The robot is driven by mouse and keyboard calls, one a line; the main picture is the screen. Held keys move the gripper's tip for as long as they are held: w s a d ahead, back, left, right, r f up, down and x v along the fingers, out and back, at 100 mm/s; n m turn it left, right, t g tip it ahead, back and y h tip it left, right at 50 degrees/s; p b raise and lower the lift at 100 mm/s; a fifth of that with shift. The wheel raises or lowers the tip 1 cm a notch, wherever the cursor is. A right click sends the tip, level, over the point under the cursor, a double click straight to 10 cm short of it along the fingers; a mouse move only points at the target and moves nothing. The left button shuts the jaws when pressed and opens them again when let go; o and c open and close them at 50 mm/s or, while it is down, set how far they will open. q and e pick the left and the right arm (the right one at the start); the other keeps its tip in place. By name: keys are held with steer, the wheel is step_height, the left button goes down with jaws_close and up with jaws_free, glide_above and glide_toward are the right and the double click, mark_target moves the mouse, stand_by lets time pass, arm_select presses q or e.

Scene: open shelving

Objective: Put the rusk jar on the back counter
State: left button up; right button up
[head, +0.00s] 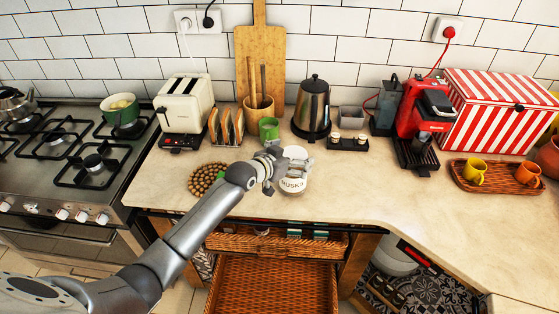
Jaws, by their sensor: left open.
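The rusk jar (292,184), pale with a "RUSKS" label and a light lid, stands upright on the beige counter (340,188) near its front edge. My left gripper (289,165) is open at the upper part of the jar, with its fingers partly in front of it. I cannot tell whether the fingers touch the jar. The gripper hides part of the jar's upper left side. My right gripper is not in view.
A round wooden-bead trivet (207,180) lies left of the jar, partly behind my arm. A green cup (269,129), toast rack (226,127) and kettle (312,108) stand behind. Wicker drawers (275,243) are below. The counter right of the jar is clear.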

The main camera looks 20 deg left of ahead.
arm_select(q)
steer(key=b+v, duration=0.1)
steer(key=v, duration=1)
steer(key=shift+s+b, duration=0.2)
steer(key=shift+b, duration=0.1)
steer(key=shift+r, duration=0.1)
